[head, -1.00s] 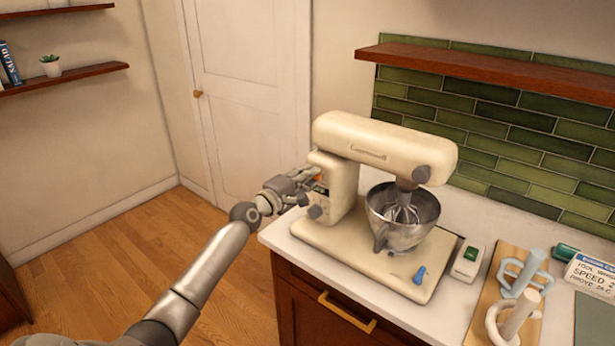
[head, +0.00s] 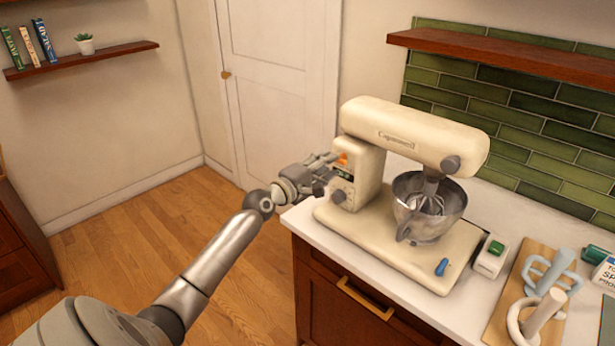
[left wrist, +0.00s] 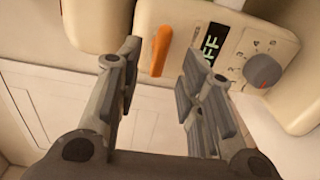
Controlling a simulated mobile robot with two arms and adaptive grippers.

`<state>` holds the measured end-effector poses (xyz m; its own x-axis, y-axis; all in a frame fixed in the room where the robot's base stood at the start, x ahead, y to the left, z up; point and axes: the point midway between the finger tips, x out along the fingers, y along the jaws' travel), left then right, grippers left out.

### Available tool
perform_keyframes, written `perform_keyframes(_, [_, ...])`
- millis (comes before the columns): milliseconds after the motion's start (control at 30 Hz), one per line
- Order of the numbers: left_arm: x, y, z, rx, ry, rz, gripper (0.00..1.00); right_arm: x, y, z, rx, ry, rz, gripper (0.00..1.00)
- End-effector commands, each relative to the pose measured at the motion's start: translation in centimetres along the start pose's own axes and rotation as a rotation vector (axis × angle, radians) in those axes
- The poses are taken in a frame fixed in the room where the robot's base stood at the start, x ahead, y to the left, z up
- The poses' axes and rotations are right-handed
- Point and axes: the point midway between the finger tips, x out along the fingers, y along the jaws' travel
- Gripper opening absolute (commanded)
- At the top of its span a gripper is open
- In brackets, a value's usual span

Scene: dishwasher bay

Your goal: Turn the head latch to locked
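The cream stand mixer (head: 412,128) stands on the counter with its head down over a steel bowl (head: 428,208). An orange lever (left wrist: 161,50), which looks like the head latch, is on the mixer's side; it also shows in the head view (head: 342,159). In the left wrist view it points down, slightly tilted. My left gripper (head: 322,172) is open at the mixer's left side. My right gripper is not in view.
A display (left wrist: 212,45) partly reading "FF" and a grey knob (left wrist: 262,71) sit right of the lever. A blue lever (head: 441,266) is on the mixer base. A white box with a green button (head: 491,257) and a board with attachments (head: 508,318) stand to the right.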

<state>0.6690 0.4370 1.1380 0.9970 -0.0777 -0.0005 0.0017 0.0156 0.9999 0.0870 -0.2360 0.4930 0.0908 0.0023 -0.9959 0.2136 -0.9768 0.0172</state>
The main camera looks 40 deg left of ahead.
Motion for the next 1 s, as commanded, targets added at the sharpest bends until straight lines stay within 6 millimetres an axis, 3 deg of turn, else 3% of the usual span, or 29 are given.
perform_keyframes(300, [-5.8, -0.2, 0.0, 0.001, 0.0, -0.005, 0.35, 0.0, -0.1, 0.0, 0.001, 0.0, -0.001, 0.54])
perform_keyframes(500, [-8.0, -0.1, 0.0, 0.0, 0.0, -0.004, 0.35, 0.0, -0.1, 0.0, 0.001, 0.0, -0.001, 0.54])
perform_keyframes(1000, [-8.8, 0.0, 0.0, 0.0, 0.0, -0.002, 0.35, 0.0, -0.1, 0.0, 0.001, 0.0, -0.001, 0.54])
